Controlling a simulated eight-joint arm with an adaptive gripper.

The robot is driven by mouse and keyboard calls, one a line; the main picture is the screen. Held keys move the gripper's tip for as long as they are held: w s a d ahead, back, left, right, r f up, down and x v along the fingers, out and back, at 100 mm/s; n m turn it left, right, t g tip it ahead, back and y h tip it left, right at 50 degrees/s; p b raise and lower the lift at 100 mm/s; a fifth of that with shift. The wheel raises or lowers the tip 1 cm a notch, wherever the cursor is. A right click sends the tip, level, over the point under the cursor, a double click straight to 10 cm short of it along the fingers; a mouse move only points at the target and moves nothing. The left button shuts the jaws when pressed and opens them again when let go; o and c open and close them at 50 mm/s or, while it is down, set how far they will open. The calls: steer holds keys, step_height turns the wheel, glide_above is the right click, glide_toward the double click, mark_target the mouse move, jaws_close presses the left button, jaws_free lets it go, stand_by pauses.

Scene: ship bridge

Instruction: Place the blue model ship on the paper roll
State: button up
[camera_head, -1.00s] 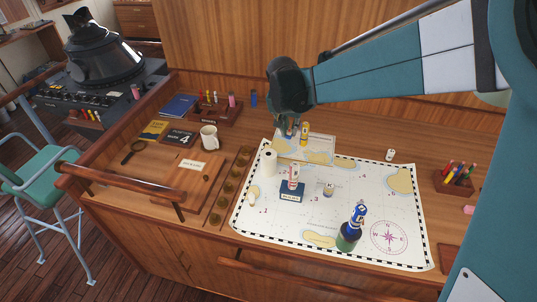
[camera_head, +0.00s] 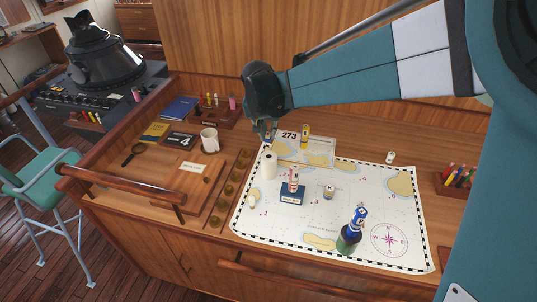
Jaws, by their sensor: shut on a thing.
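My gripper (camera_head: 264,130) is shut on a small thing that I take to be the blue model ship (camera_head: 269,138). Only a small bluish part of it shows at the fingertips; the rest is hidden by my gripper. The white paper roll (camera_head: 268,166) stands upright on the left part of the sea chart. My gripper is above the roll in the picture. I cannot tell whether the held thing touches the roll.
The chart (camera_head: 345,230) carries a red-and-white lighthouse on a blue base (camera_head: 292,190), a small jar (camera_head: 329,192), and a blue-and-green bottle-like item (camera_head: 352,230). A yellow item (camera_head: 305,137) stands behind. A white mug (camera_head: 209,140) is left of the roll.

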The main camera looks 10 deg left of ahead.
mark_target(267, 139)
steer(key=shift+f, duration=2.65)
steer(key=shift+f, duration=2.1)
steer(key=shift+f, duration=0.15)
steer(key=o, duration=0.7)
steer(key=shift+o, duration=0.3)
steer(key=v, duration=1.2)
